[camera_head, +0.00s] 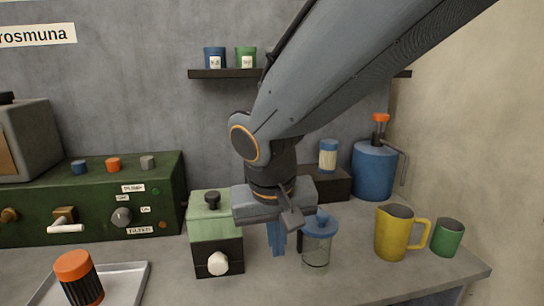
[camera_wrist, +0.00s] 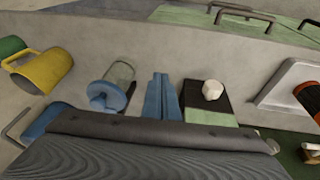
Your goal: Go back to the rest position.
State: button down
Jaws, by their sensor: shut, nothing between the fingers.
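My gripper (camera_head: 277,238) has blue fingers and points down over the counter, between the green and black box and the clear jar. In the wrist view the two blue fingers (camera_wrist: 162,98) lie side by side, shut, with nothing between them. The green and black box (camera_head: 216,235) with a white knob stands just left of the fingers in the head view. The clear jar (camera_head: 316,250) with a blue lid stands just right of them. In the wrist view the jar (camera_wrist: 120,75) is left of the fingers and the box (camera_wrist: 209,100) is right.
A yellow jug (camera_head: 391,236) and a green cup (camera_head: 447,238) stand at the right. A blue pump flask (camera_head: 373,171) is behind. A metal tray (camera_head: 124,281) with an orange-topped grinder (camera_head: 81,280) is front left. A green machine (camera_head: 95,200) fills the left. A shelf (camera_head: 222,73) hangs above.

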jog(key=s+d+f+g, duration=0.1)
jog(key=d+f, duration=0.2)
jog(key=d, duration=0.3)
jog(key=s+d+f+m+g+p, duration=0.1)
jog(key=s+d+f, duration=0.1)
jog(key=d, duration=0.4)
jog(key=s+d+f+g, duration=0.1)
jog(key=s+d+f, duration=0.1)
jog(key=d+f, duration=0.2)
jog(key=d, duration=0.2)
jog(key=shift+d+f+m+y, duration=0.3)
jog(key=shift+d+f+m, duration=0.05)
jog(key=shift+d+m, duration=0.05)
jog(key=shift+s, duration=0.1)
